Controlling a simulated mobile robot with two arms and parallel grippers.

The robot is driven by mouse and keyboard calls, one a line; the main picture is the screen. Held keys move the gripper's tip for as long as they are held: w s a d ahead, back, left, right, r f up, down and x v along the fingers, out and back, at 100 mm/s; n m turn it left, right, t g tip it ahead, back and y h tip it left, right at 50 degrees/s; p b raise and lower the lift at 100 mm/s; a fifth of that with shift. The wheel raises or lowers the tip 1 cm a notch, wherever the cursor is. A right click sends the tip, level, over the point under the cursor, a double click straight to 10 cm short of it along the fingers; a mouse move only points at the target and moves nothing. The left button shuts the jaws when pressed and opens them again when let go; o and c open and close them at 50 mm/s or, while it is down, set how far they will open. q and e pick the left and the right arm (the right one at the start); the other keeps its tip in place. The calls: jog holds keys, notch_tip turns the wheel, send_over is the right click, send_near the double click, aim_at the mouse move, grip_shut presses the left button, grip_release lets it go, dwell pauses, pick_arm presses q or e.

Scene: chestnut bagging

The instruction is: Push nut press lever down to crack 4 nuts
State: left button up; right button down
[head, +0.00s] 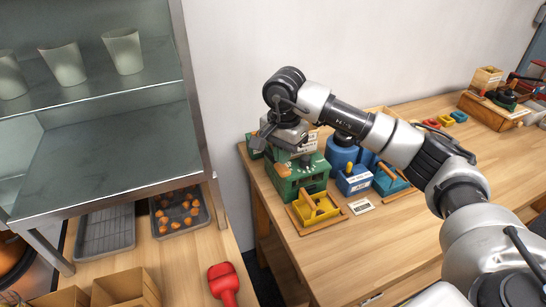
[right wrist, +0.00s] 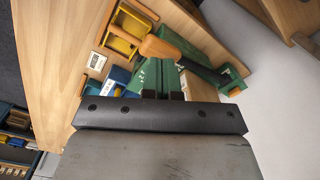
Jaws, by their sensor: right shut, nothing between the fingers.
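The green nut press (head: 300,178) stands at the near left corner of the right table, with a yellow tray (head: 322,207) at its front. My right gripper (head: 272,133) is shut and empty, over the top of the press. In the right wrist view the fingertips (right wrist: 163,95) lie close to the green press body (right wrist: 148,76). The lever, with a wooden handle (right wrist: 158,47) and a dark shaft, shows beyond them and runs to a green bracket. I cannot tell whether the fingers touch it. In the head view my arm mostly hides the lever. No nuts are discernible in the press. My left gripper is out of view.
A blue box (head: 354,181) and blue cylinder (head: 342,155) stand right of the press. A tray of chestnuts (head: 158,232) sits under the metal shelf (head: 110,150), near a red-handled tool (head: 223,281). The table front is clear beyond a small card (head: 362,206).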

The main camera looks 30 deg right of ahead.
aim_at(283, 167)
jog(key=shift+f+b, duration=0.7)
jog(key=shift+f, duration=0.35)
jog(key=shift+f+b, duration=0.95)
jog(key=shift+f, duration=0.15)
jog(key=shift+s+f+b, duration=0.2)
jog(key=shift+f+b, duration=0.7)
jog(key=shift+f, duration=0.2)
